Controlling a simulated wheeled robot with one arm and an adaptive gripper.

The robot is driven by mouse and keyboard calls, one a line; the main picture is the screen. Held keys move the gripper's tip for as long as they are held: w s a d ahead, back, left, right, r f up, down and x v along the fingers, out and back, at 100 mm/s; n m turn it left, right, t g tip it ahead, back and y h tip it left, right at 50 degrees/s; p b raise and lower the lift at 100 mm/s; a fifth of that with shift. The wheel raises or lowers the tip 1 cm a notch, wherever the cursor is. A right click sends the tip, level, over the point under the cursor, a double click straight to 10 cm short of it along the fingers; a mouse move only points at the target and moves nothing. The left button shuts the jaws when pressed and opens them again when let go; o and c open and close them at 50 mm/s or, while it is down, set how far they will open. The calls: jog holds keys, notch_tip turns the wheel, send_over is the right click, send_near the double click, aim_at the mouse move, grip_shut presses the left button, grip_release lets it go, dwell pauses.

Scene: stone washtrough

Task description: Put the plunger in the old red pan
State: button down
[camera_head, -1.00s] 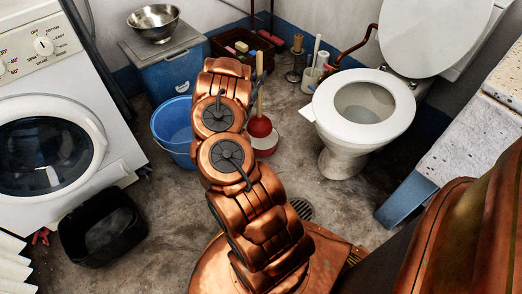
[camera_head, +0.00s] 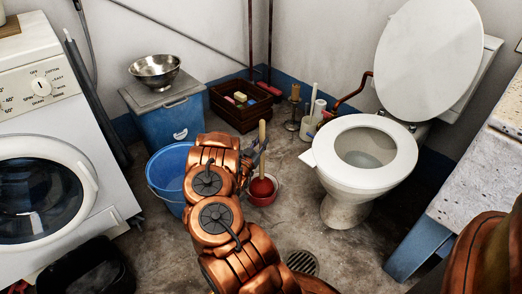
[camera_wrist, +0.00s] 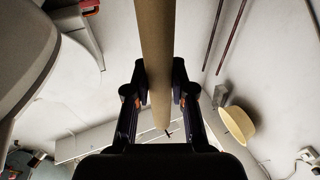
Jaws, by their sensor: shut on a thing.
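The plunger has a pale wooden handle and a red rubber cup (camera_head: 262,187). It stands upright in the head view, right of the blue bucket. My gripper (camera_head: 258,148) is shut on its handle; in the wrist view the handle (camera_wrist: 155,50) runs between both fingers (camera_wrist: 159,88). The old red pan (camera_head: 267,201) is on the floor below my gripper. The plunger's cup shows inside the pan's rim and hides part of it. I cannot tell whether the cup touches the pan's bottom.
A blue bucket (camera_head: 163,178) stands close left of the pan, partly behind my arm. The toilet (camera_head: 360,165) stands to the right. A dark crate (camera_head: 240,112) with soaps and a brush holder (camera_head: 310,127) are behind. A floor drain (camera_head: 302,262) lies in front.

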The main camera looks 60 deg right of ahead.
jog(key=shift+f+b, duration=0.4)
jog(key=shift+f, duration=1.05)
jog(key=c, duration=1)
grip_release()
jog(key=a+p, duration=0.1)
jog(key=a, duration=0.3)
jog(key=a+f, duration=0.1)
jog(key=a, duration=0.3)
jog(key=s+a+p, duration=0.1)
jog(key=a, duration=0.2)
jog(key=shift+s+a+f+p, duration=0.1)
jog(key=shift+a+f+p, duration=0.2)
jog(key=shift+a+f, duration=0.1)
